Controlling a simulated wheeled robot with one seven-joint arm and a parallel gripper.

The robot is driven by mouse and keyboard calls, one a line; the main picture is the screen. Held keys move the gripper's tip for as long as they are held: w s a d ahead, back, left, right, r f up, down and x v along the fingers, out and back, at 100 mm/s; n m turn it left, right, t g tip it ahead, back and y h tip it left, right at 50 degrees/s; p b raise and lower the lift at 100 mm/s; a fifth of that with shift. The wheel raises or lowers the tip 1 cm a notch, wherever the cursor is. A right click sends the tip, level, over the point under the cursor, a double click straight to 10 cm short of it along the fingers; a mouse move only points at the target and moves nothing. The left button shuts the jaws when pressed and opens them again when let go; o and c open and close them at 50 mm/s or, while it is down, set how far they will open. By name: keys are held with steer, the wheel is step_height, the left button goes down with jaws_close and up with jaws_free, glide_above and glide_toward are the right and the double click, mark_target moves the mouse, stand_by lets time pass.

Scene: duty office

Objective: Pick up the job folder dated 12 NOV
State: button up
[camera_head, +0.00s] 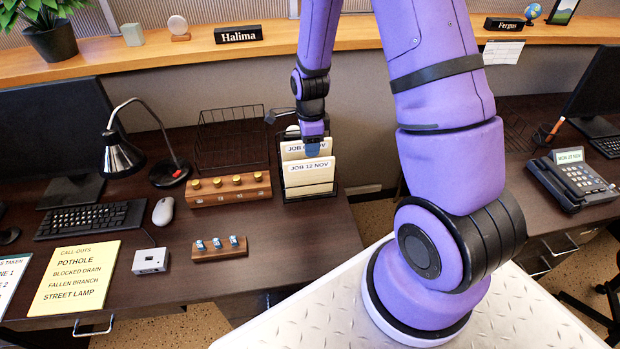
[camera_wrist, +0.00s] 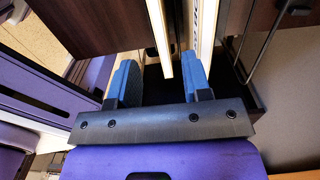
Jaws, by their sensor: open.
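The folder labelled JOB 12 NOV (camera_head: 310,177) stands upright in front in a black wire rack (camera_head: 336,165). A second folder (camera_head: 293,150) stands behind it, its date partly covered by my gripper. My gripper (camera_head: 314,153) is open and points down at the top of the rack. In the wrist view, the blue fingers of my gripper (camera_wrist: 160,80) are spread. The front folder's pale edge (camera_wrist: 159,38) lies in the gap between them, and the rear folder's edge (camera_wrist: 207,28) lies by the right finger. I cannot tell whether either finger touches a folder.
A wire tray (camera_head: 232,140) and wooden blocks with knobs (camera_head: 228,190) and blue-topped pieces (camera_head: 219,248) are left of the rack. A lamp (camera_head: 122,157), keyboard (camera_head: 90,220) and mouse (camera_head: 163,211) stand farther left. The desk in front of the rack is clear.

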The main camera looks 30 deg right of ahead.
mark_target(309, 160)
steer(key=shift+w+a+f, duration=0.1)
steer(key=shift+w+f, duration=0.05)
steer(key=shift+f, duration=2.85)
jaws_close()
